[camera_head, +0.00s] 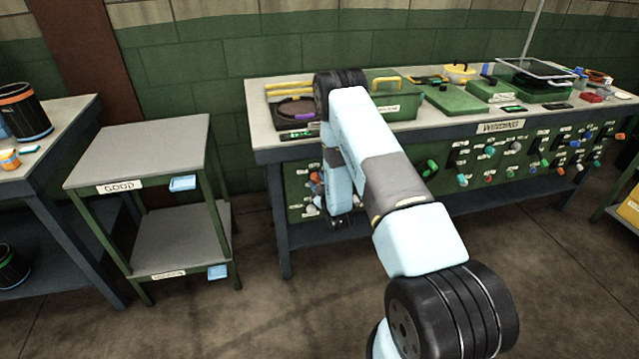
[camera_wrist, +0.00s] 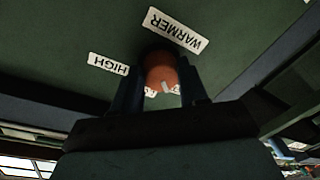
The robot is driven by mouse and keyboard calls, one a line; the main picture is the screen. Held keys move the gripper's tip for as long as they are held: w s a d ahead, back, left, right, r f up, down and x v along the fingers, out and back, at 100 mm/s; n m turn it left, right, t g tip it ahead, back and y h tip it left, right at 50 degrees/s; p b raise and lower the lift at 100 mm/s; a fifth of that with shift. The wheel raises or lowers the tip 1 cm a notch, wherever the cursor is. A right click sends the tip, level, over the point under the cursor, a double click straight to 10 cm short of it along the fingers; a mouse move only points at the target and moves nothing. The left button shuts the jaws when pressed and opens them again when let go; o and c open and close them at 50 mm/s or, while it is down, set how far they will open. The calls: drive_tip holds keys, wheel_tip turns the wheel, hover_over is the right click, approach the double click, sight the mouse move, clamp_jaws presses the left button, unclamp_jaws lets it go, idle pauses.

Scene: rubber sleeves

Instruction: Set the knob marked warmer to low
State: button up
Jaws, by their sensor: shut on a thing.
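The knob marked warmer is an orange-red knob (camera_wrist: 160,72) on a dark green panel in the wrist view. The WARMER label (camera_wrist: 178,30) appears upside down beside it, and a HIGH label (camera_wrist: 108,64) sits to its left. A small pale mark (camera_wrist: 166,87) shows on the knob's lower edge. My gripper (camera_wrist: 162,85) is shut on the knob, one dark finger on each side. Parts of other white labels are hidden behind the fingers and knob, so I cannot read them. In the head view my gripper (camera_head: 341,219) is low at the front panel's left end; I cannot make out this knob there.
The panel under the workbench (camera_head: 370,138) carries several other coloured knobs to the right, such as a green one (camera_head: 429,167). Trays and parts lie on the bench top. A two-tier stand (camera_head: 140,150) with a GOOD label is at left. The floor between is clear.

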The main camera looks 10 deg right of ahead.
drive_tip(key=m, duration=0.5)
drive_tip(key=shift+f, duration=0.15)
drive_tip(key=m, duration=0.4)
drive_tip(key=shift+a+t, duration=0.1)
drive_tip(key=shift+t, duration=0.3)
drive_tip(key=shift+m, duration=0.5)
drive_tip(key=o, duration=1.1)
drive_tip(key=shift+c, duration=0.2)
drive_tip(key=s+d+f, duration=0.1)
drive_tip(key=s, duration=1.2)
drive_tip(key=shift+s+f, duration=0.15)
drive_tip(key=shift+s, duration=0.2)
